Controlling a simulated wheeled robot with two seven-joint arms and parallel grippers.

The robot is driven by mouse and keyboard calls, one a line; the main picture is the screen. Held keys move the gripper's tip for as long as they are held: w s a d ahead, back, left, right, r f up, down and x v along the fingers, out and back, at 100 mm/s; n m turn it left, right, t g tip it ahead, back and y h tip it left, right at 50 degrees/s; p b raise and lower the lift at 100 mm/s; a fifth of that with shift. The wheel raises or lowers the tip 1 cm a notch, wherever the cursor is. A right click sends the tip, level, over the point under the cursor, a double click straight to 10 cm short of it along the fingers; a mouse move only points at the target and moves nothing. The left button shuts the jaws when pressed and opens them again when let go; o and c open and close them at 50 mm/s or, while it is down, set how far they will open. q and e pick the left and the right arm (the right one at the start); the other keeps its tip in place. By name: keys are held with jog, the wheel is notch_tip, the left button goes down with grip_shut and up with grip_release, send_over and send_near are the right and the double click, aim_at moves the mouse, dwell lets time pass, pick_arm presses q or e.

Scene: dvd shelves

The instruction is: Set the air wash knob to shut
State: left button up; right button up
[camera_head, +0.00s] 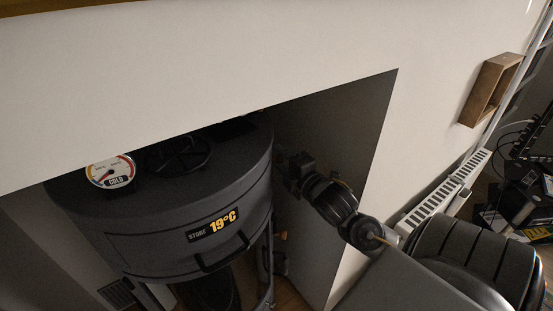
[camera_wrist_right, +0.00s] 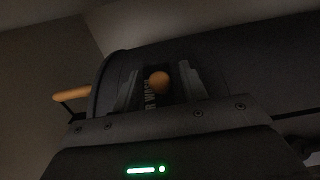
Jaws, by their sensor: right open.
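The stove (camera_head: 160,225) is a dark grey drum in the wall recess, with a label reading "STORE 19°C". In the right wrist view, a round wooden knob (camera_wrist_right: 159,82) shows between my right gripper's two fingers (camera_wrist_right: 158,90). Partly hidden lettering, seemingly "R WASH", runs beside the knob on the stove's dark side. The fingers are open, one on each side of the knob in the picture; I cannot tell whether they touch it. In the head view my right gripper (camera_head: 294,176) is at the stove's right side. My left gripper is not in view.
A wooden handle (camera_wrist_right: 72,96) sticks out left of the gripper in the right wrist view. A round gauge (camera_head: 110,172) marked "COLD" is on the stove's top. The recess's grey side wall (camera_head: 350,150) is close to my right arm. A white radiator (camera_head: 440,195) stands further right.

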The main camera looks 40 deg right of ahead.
jog(key=shift+w, duration=1.25)
jog(key=shift+c, duration=0.4)
grip_shut()
